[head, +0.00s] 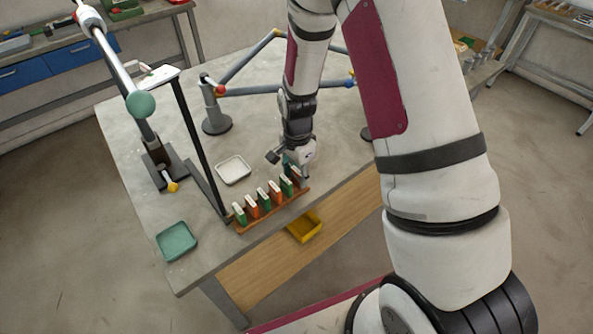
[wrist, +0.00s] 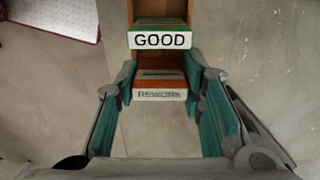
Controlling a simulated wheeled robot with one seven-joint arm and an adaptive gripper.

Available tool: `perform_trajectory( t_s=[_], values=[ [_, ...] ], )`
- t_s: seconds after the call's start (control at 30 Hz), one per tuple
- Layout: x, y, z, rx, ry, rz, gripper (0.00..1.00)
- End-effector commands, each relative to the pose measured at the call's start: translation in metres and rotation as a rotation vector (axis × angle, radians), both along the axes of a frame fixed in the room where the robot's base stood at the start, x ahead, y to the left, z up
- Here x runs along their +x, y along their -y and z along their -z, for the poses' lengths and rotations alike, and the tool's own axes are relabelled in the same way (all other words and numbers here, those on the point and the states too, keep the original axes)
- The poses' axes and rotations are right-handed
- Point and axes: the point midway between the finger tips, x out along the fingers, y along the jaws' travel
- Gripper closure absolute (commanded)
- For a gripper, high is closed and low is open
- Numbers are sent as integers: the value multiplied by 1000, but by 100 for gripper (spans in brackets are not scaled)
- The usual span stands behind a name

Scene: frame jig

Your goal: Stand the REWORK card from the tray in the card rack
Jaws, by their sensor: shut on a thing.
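My gripper (head: 302,166) is low over the right end of the brown card rack (head: 242,228), pointing down. In the wrist view its teal-padded fingers (wrist: 162,95) are shut on the orange REWORK card (wrist: 160,84), one on each side, with its white label facing the camera. The held card is upright and lined up with the rack; whether its foot is seated in the rack is hidden. A green GOOD card (wrist: 160,38) stands in the rack just beyond it. The white tray (head: 233,169) on the table looks empty.
Several green and orange cards (head: 264,200) stand along the rack. A green tray (head: 176,241) lies at the table's front left corner. A yellow bin (head: 305,227) is below the front edge. A black upright post (head: 197,140) rises left of the rack; a tubular frame (head: 253,91) stands behind.

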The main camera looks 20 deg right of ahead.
Motion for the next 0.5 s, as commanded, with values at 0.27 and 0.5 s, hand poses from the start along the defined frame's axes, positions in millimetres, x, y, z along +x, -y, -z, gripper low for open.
perform_trajectory(
  t_s=[0.27,0.5],
  values=[
    [0,0,1,0,0,0,85],
    [0,0,0,0,0,0,55]
  ],
)
